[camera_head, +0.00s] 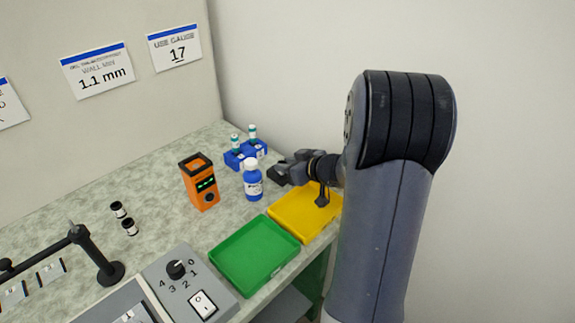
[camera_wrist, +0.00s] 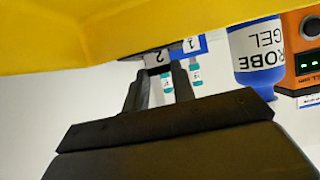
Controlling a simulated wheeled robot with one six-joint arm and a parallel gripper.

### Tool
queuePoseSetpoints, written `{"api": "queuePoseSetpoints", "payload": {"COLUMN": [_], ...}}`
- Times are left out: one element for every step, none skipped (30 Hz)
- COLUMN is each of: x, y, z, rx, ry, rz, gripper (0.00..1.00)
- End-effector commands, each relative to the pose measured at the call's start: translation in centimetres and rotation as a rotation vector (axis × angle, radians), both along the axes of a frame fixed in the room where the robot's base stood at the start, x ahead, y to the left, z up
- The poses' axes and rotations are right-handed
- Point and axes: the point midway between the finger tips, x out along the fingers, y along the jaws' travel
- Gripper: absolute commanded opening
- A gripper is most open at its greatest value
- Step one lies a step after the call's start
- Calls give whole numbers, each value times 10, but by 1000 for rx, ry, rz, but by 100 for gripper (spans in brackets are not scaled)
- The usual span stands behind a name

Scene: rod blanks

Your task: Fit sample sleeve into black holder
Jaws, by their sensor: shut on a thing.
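My gripper (camera_head: 284,173) is low beside the far edge of the yellow tray, to the right of a blue rack. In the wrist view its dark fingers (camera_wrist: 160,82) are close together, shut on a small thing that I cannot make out. Two short black cylinders with white bands, which may be sleeves, stand on the bench at left, one farther (camera_head: 118,210) and one nearer (camera_head: 130,227). I cannot tell for sure which thing is the black holder; a black stand with an arm (camera_head: 98,252) is at the lower left.
The yellow tray (camera_head: 289,224) fills the top of the wrist view. A green tray (camera_head: 242,282), switch box (camera_head: 172,285), blue-white bottle (camera_head: 253,184) and orange device (camera_head: 199,184) stand nearby. The blue rack (camera_head: 234,160) holds two teal-capped vials. Open bench lies left of the orange device.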

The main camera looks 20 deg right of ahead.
Motion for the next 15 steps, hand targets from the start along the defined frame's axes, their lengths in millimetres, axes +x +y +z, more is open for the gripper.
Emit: {"api": "queuePoseSetpoints", "payload": {"x": [0, 0, 0, 0, 0, 0, 0, 0, 0, 0, 0, 0, 0, 0, 0], "y": [0, 0, 0, 0, 0, 0, 0, 0, 0, 0, 0, 0, 0, 0, 0], "z": [-2, -3, -1, -1, -1, -1, -1, -1, -1, -1, -1, -1, -1, -1, -1], "rx": [-1, -1, 0, 0, 0, 0, 0, 0, 0, 0, 0, 0, 0, 0, 0], "ry": [0, 0, 0, 0, 0, 0, 0, 0, 0, 0, 0, 0, 0, 0, 0], "rz": [0, 0, 0, 0, 0, 0, 0, 0, 0, 0, 0, 0, 0, 0, 0], "gripper": [4, 4, 28, 30, 33, 36, 38, 41, 44, 46, 46, 46, 46, 46, 46]}}
